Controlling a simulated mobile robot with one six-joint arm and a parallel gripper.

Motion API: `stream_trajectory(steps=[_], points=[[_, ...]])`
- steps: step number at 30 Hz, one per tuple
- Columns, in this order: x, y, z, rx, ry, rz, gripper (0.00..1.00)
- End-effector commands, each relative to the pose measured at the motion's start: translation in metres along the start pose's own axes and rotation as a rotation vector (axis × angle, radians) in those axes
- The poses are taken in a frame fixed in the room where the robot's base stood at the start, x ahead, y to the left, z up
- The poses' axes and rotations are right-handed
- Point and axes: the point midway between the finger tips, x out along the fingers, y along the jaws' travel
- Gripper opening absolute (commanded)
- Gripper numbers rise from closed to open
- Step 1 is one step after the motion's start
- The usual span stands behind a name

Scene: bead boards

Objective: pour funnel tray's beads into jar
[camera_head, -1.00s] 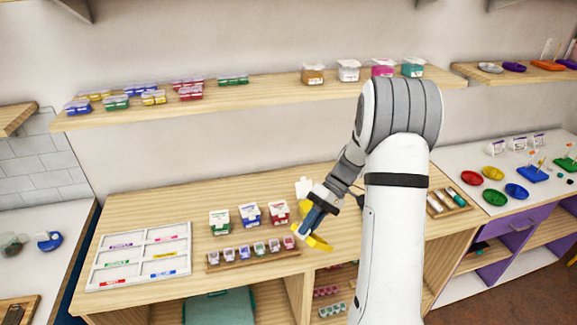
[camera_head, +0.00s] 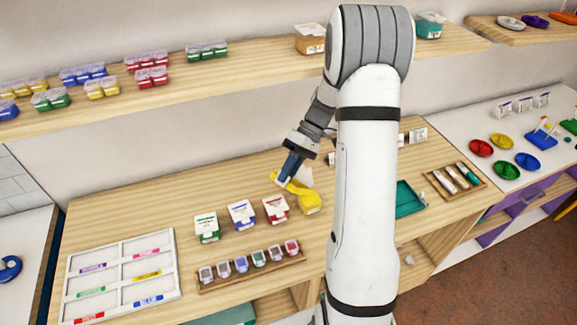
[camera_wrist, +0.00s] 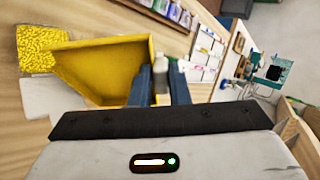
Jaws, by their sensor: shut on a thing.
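My gripper (camera_wrist: 163,85) is shut on the yellow funnel tray (camera_wrist: 100,68), with its blue fingers at the tray's right end in the wrist view. The tray's inside shows smooth yellow, with no separate beads visible. A mass of yellow beads (camera_wrist: 38,48) fills a squarish shape just beyond the tray's narrow left end, with a white surface (camera_wrist: 50,95) below it. This appears to be the jar; its walls are hard to see. Whether tray and jar touch cannot be told.
Green (camera_head: 207,228), blue (camera_head: 241,214) and red (camera_head: 275,209) boxes stand left of the yellow one. In front is a rack (camera_head: 250,272) of small jars. A white sorting frame (camera_head: 122,275) lies at left. A shelf (camera_head: 240,75) runs above.

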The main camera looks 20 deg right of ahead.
Motion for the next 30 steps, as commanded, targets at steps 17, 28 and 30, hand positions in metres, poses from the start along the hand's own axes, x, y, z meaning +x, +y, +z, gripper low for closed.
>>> stream_trajectory(steps=[17,28,30], points=[[0.058,0.002,0.0,-0.004,0.004,0.418,0.0],[0.075,-0.013,-0.001,-0.002,0.006,0.661,0.0],[0.073,-0.018,-0.002,-0.001,0.008,0.686,0.0]])
